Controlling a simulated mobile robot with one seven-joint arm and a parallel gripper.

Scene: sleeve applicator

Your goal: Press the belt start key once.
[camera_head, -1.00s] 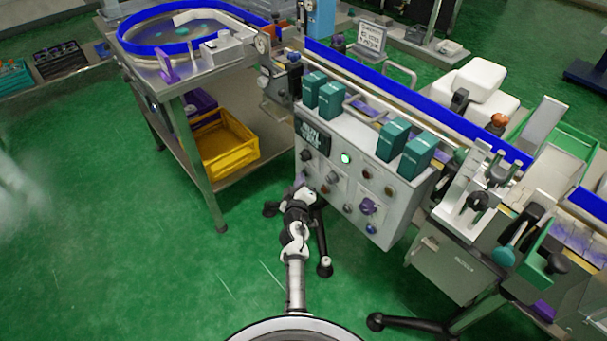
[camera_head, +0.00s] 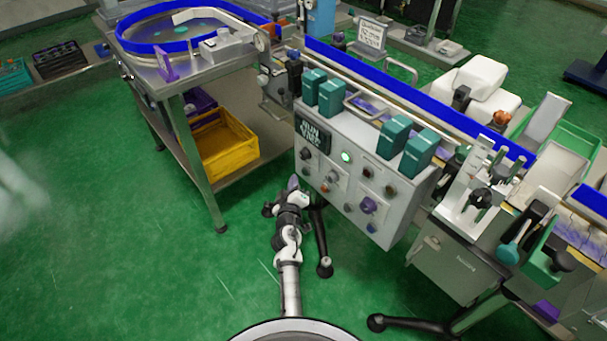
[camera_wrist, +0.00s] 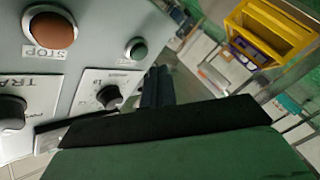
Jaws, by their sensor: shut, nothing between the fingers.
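The control panel (camera_head: 372,195) is a light grey box under the conveyor. In the wrist view its face (camera_wrist: 90,60) shows a large orange-red button (camera_wrist: 52,28) marked STOP. A smaller green button (camera_wrist: 137,49) sits beside it; its label is too small to read, so I cannot tell if it is the belt start key. A black knob (camera_wrist: 109,96) is below the green button. My gripper (camera_head: 293,183) is shut and empty, just off the panel's lower left side. In the wrist view its dark fingers (camera_wrist: 158,82) appear beside the knob, apart from the green button.
A lit green lamp (camera_head: 346,157) glows on the panel. Teal boxes (camera_head: 331,98) stand on top of it. A steel table with a yellow crate (camera_head: 225,147) stands to the left. Black stand legs (camera_head: 322,245) are close to my arm. Green floor is clear at the lower left.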

